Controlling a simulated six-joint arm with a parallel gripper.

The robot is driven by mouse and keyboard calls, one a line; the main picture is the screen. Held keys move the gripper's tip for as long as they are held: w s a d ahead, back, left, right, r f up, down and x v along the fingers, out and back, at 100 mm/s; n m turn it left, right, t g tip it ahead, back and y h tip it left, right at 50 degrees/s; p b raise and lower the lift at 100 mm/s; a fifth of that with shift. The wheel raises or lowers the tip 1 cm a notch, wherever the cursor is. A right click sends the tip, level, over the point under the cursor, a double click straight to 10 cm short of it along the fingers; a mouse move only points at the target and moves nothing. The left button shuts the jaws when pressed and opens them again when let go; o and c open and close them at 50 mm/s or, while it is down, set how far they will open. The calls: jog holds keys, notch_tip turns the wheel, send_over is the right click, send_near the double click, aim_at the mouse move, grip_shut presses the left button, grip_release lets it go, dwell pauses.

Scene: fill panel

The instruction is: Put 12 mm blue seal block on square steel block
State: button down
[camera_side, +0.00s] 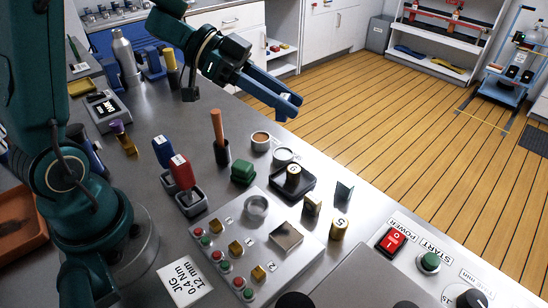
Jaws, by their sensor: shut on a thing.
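My gripper (285,107) is held high above the back right edge of the steel bench, to the right of the arm's wrist. Its long blue fingers point down and to the right. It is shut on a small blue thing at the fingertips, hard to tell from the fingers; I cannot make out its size. The square steel block (286,235) sits on the right part of the grey panel (232,221), below my gripper in the picture and well apart from it. Its top looks bare.
The panel also bears brass blocks, red and green buttons and a round steel cup (256,207). Behind it stand a black tray (308,190), a green block (243,171) and an upright orange-handled tool (218,126). Blue (162,148) and red (181,172) blocks stand left.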

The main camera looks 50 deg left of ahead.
jog(key=s+a+f+m+g+h, duration=0.1)
jog(key=s+f+m+g+h, duration=0.1)
jog(key=s+m+g, duration=0.45)
send_over(286, 235)
notch_tip(286, 235, down, 7)
jog(key=shift+f, duration=2.15)
jog(key=shift+f, duration=0.1)
jog(key=shift+c, duration=2.4)
grip_release()
jog(key=v, duration=1.2)
jog(key=shift+r, duration=0.35)
jog(key=shift+w+d, duration=0.1)
